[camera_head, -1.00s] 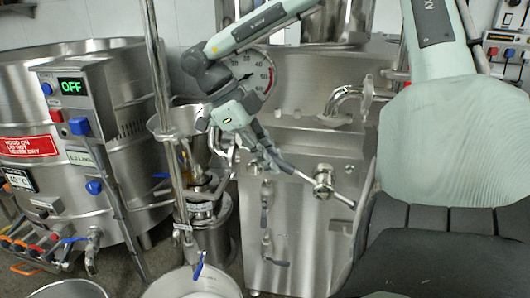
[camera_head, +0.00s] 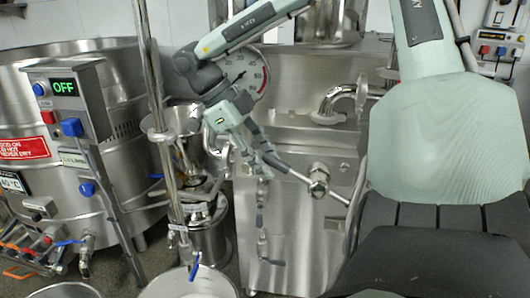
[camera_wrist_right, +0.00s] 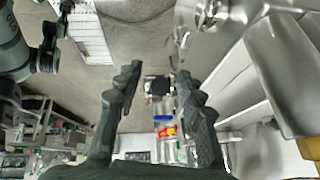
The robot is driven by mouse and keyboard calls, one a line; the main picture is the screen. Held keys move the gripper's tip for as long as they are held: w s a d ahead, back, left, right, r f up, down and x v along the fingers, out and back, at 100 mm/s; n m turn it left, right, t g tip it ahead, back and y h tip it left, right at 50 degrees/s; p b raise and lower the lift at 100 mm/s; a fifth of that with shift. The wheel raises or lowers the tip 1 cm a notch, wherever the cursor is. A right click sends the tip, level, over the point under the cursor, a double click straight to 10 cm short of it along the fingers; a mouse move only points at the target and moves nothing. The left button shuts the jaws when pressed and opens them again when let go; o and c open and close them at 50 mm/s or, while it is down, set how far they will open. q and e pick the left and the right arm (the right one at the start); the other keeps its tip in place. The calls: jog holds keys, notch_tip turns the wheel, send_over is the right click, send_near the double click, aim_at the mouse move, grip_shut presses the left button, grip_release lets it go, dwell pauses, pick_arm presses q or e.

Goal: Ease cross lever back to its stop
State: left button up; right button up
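The cross lever (camera_head: 318,178) is a metal hub with thin rods on the front of the steel mill cabinet. One rod runs up-left towards my right gripper, another runs down-right. My right gripper (camera_head: 264,158) is at the up-left rod's end in the head view. Its fingers overlap that end, so I cannot tell whether they touch it. In the right wrist view my right gripper (camera_wrist_right: 157,78) has its dark fingers apart, with no rod clearly seen between them.
A dial gauge (camera_head: 245,75) sits behind my right arm. A bent steel pipe (camera_head: 335,100) is above the lever. A steel vat with an OFF panel (camera_head: 68,100) stands left. A pot (camera_head: 190,285) is below. A colourful bottle (camera_wrist_right: 165,127) shows between the fingers in the wrist view.

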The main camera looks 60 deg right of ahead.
jog(key=v, duration=1.2)
jog(key=shift+a+f, duration=0.1)
